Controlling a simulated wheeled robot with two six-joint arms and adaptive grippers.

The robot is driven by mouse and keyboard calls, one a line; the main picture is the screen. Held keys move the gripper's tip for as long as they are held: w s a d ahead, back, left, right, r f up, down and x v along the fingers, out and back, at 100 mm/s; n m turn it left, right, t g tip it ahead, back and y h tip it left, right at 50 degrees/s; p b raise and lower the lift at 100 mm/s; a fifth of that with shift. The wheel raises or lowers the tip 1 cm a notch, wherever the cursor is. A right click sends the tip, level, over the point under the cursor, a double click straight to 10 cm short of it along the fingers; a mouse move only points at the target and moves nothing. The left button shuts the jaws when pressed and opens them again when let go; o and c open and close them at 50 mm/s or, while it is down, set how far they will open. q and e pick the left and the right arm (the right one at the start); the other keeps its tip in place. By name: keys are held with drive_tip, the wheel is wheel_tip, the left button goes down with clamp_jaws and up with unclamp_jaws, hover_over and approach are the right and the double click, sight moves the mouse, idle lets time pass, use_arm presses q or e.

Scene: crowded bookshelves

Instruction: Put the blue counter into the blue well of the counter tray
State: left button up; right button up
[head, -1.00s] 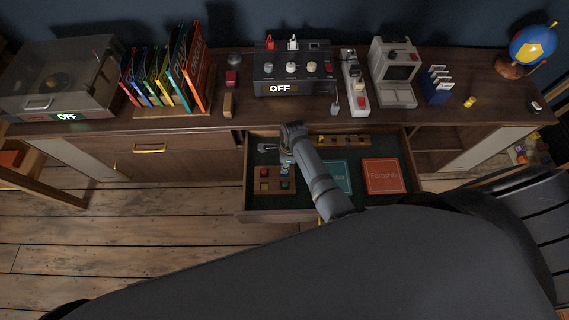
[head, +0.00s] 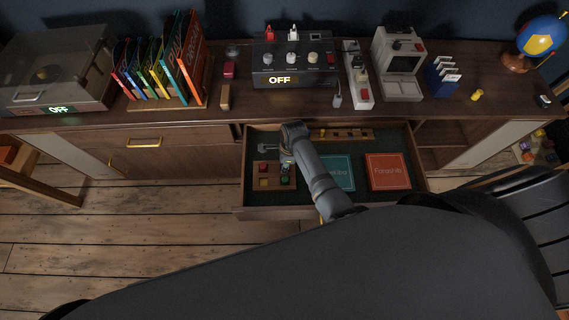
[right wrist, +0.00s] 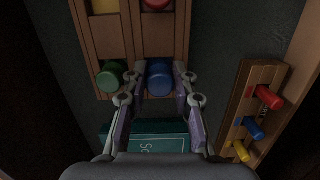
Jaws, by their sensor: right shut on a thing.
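The counter tray (head: 274,166) is a wooden block with square wells inside the open drawer. It also shows at the top of the right wrist view (right wrist: 133,45). The blue counter (right wrist: 158,77) is between the fingers of my right gripper (right wrist: 155,88), which is shut on it, over the near right corner of the tray in that view. I cannot tell whether it is seated in the well under it. A green counter (right wrist: 110,74) is beside it, with red (right wrist: 157,4) and yellow (right wrist: 104,6) beyond. In the head view my right gripper (head: 286,164) covers the blue counter. My left gripper is not in view.
A rack with red, blue and yellow pegs (right wrist: 253,115) lies along the drawer's back. A teal box (head: 337,172) and a red box (head: 387,171) lie right of the tray. The drawer walls (head: 290,213) enclose the space. The cabinet top above is crowded.

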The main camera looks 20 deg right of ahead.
drive_tip(key=shift+s+f, duration=0.15)
drive_tip(key=shift+s, duration=0.05)
drive_tip(key=o, duration=0.9)
drive_tip(key=shift+w, duration=0.1)
wheel_tip(320, 180, up, 12)
drive_tip(key=d, duration=0.1)
drive_tip(key=shift+s+d, duration=0.2)
drive_tip(key=shift+s, duration=0.05)
drive_tip(key=shift+o, duration=0.3)
drive_tip(key=o, duration=0.5)
